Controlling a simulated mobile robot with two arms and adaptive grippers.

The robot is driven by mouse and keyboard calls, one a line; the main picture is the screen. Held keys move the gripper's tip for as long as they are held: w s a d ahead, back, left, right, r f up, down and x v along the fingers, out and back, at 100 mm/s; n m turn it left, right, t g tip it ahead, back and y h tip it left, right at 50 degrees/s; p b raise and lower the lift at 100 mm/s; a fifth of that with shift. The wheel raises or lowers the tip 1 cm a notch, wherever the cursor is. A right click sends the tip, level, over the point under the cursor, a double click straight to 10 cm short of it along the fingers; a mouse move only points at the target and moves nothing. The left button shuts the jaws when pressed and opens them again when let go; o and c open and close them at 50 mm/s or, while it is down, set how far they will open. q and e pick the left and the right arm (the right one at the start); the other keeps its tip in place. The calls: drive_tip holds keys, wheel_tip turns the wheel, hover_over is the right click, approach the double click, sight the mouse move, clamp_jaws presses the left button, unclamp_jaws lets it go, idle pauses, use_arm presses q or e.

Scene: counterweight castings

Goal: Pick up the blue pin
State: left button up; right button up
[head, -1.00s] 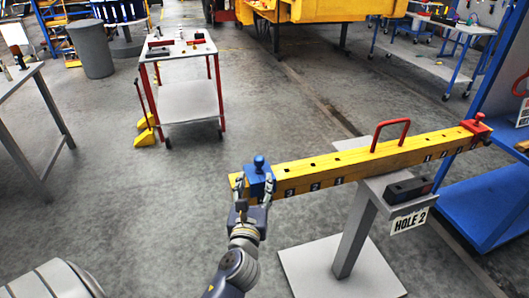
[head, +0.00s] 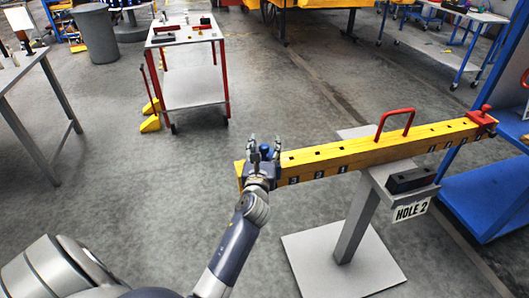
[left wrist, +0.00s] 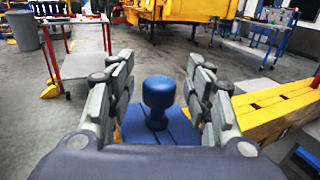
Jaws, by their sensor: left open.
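The blue pin (left wrist: 158,97) stands upright with its round knob up, on a blue block (left wrist: 186,128) at the left end of the yellow beam (head: 360,152). In the head view the blue pin (head: 265,151) shows between my left gripper's fingers, and the block is mostly hidden. My left gripper (head: 264,146) is open. In the left wrist view its fingers (left wrist: 158,85) stand on both sides of the knob, with gaps on each side. My right gripper is not in view.
The beam rests on a grey post (head: 358,225) with a "HOLE 2" sign (head: 411,211). A red handle (head: 395,122) rises from the beam, and a red block with a knob (head: 482,117) sits at its right end. A red-legged cart (head: 188,88) stands behind; the floor between is clear.

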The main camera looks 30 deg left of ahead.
use_arm(q)
drive_tip(key=shift+s, duration=0.1)
clamp_jaws()
drive_tip(key=shift+r, duration=0.1)
drive_tip(key=shift+r, duration=0.3)
wheel_tip(320, 180, up, 9)
drive_tip(key=shift+f+p, duration=0.1)
drive_tip(key=shift+p, duration=1.15)
drive_tip(key=r+p, duration=0.1)
drive_tip(key=p, duration=0.3)
drive_tip(key=shift+r, duration=0.4)
